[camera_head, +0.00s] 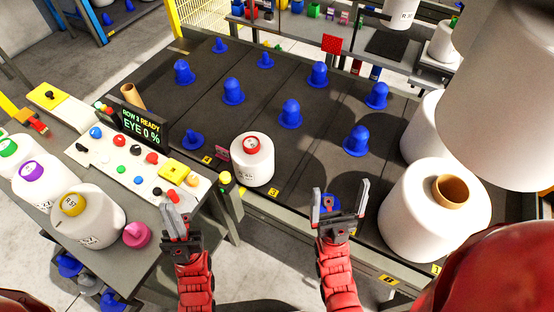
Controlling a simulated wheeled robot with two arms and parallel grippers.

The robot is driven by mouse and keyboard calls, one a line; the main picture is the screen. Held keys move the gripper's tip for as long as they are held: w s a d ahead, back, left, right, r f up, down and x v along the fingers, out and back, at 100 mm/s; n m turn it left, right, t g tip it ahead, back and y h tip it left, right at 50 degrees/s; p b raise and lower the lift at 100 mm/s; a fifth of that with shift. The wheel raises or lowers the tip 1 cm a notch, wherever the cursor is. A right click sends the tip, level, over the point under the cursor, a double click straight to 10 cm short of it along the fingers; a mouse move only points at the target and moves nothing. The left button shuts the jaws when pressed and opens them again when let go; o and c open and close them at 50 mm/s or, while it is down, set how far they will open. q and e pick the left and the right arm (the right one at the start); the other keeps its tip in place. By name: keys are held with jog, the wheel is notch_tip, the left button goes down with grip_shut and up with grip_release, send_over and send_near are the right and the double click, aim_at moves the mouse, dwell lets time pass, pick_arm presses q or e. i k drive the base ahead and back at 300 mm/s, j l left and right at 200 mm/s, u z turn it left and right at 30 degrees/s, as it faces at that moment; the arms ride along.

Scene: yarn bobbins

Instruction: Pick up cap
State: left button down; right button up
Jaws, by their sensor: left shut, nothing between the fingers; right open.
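Several blue caps stand on the dark panelled surface (238,122). These include caps in the middle (291,113), at the right (357,140), at the back left (183,72) and a low one at the left (193,140). Another blue cap (327,204) is partly hidden behind my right gripper (342,198), which is open with its fingers spread. I cannot tell whether they touch it. A pink cap (136,235) sits on the grey table at the left. My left gripper (180,212) is shut and empty, to the right of the pink cap.
A white bobbin with a red ring (252,160) stands near the left edge of the dark surface. Large white bobbins (425,215) crowd the right. Several white bobbins (85,215) and a button panel (133,160) with a display (140,127) occupy the left table.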

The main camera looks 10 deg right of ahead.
aim_at(136, 234)
jog(key=u, duration=1.3)
